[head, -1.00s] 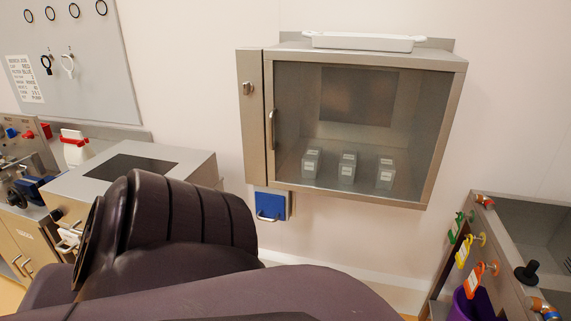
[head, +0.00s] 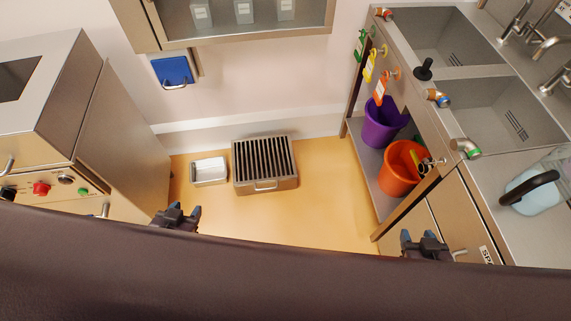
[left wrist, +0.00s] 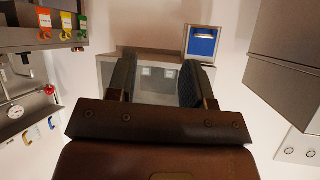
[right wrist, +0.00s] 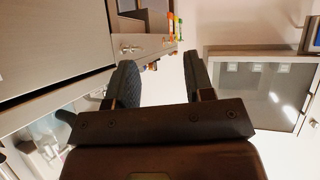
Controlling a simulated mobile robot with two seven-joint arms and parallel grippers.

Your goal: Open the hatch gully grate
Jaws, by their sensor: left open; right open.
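The gully grate (head: 264,163) is a dark slatted grate in a steel frame on the yellow floor against the back wall, in the head view. It looks shut, with a small handle (head: 265,185) on its front face. My left gripper (head: 183,212) is open and empty, in front of the grate and to its left in the picture. My right gripper (head: 424,236) is open and empty, well to the right, by the sink unit. The left wrist view shows its fingers (left wrist: 158,75) apart with nothing between them; the right wrist view shows the same (right wrist: 158,75). Neither wrist view shows the grate.
A steel cabinet (head: 125,150) stands at the left. A sink unit (head: 475,110) with purple (head: 383,124) and orange (head: 399,170) buckets on its shelf stands right. Floor before the grate is clear.

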